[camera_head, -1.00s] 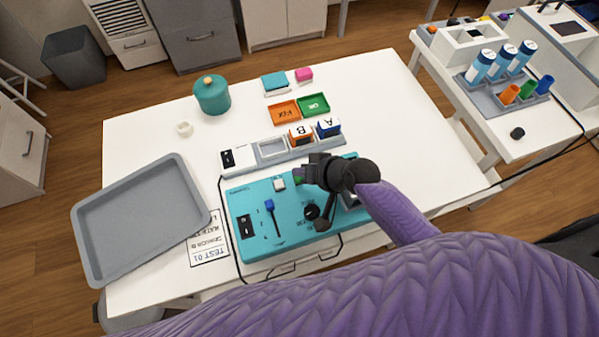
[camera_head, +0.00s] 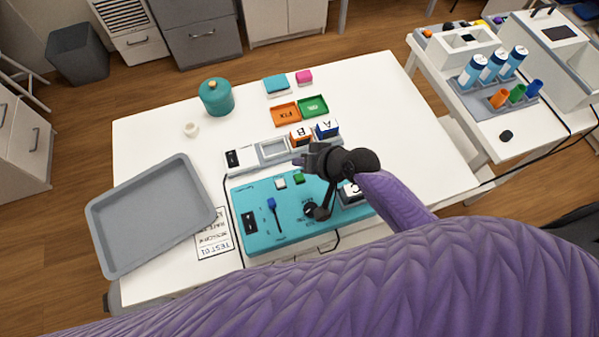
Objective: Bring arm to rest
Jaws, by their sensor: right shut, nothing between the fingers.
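My right arm, in a purple sleeve (camera_head: 400,200), reaches in from the lower right over the white table. Its dark gripper (camera_head: 303,161) is shut and empty. It hangs above the right part of the teal panel (camera_head: 250,240), near the grey block holder behind it. The arm and gripper hide part of the panel and of a block marked C (camera_head: 352,190). My left gripper is not in view.
A grey tray (camera_head: 98,235) lies at the table's left. Blocks A (camera_head: 327,129) and B (camera_head: 301,136) stand close behind the gripper. A teal pot (camera_head: 216,97) stands at the back. Bare white tabletop (camera_head: 400,120) lies to the right.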

